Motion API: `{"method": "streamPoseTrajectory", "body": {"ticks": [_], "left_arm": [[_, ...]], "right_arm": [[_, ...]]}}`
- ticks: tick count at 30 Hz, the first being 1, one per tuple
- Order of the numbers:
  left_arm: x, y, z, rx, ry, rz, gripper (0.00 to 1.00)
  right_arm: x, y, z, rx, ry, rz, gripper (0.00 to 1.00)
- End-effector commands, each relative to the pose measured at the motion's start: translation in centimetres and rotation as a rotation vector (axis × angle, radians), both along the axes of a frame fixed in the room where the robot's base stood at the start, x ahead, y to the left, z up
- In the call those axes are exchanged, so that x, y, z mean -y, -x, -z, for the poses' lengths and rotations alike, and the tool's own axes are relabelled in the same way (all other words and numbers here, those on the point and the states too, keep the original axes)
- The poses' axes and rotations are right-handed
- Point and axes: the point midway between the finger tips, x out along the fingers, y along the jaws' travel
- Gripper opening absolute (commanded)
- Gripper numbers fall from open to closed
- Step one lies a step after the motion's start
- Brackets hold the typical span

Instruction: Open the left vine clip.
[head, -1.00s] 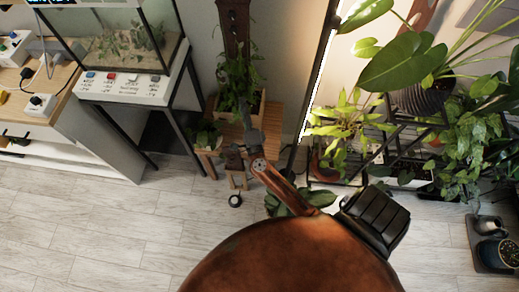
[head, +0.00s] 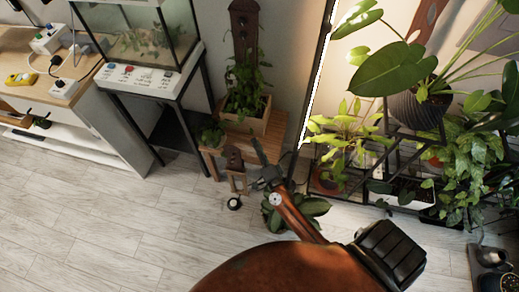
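A green vine (head: 243,92) grows in a wooden planter box (head: 252,123) on a small wooden table. It climbs a dark wooden post (head: 244,28) with small dark details. I cannot make out the left vine clip or its state at this size. My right gripper (head: 254,163) is on the arm from the lower right. It appears open and empty, its dark fingers spread apart, in front of and below the planter in the picture. My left gripper is not in view.
A glass tank (head: 140,35) on a black stand with a button panel is at left. A plant rack with a lit leafy plant (head: 345,135) is at right. A small wooden stand (head: 236,165) and leafy floor plant (head: 313,207) are near my gripper. The left floor is clear.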

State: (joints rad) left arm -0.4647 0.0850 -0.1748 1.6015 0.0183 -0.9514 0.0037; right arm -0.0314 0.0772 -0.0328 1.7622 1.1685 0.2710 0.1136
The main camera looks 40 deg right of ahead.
Motion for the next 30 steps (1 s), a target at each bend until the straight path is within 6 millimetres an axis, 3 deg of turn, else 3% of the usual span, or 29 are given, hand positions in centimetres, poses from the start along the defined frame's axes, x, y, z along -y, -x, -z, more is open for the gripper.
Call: {"method": "streamPoseTrajectory", "body": {"ticks": [12, 17, 22, 30], "left_arm": [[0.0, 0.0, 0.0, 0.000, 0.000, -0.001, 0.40], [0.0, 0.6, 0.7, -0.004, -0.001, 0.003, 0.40], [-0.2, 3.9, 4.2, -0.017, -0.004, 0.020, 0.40], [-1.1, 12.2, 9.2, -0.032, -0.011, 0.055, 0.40]], "right_arm": [[-0.3, 0.2, 0.6, -0.016, 0.015, -0.012, 0.22], [-0.1, -0.3, -0.2, -0.002, -0.003, -0.009, 0.11], [0.7, -2.6, -3.5, 0.058, -0.106, 0.004, 0.00], [2.6, -7.0, -9.1, 0.143, -0.334, 0.044, 0.00]]}}
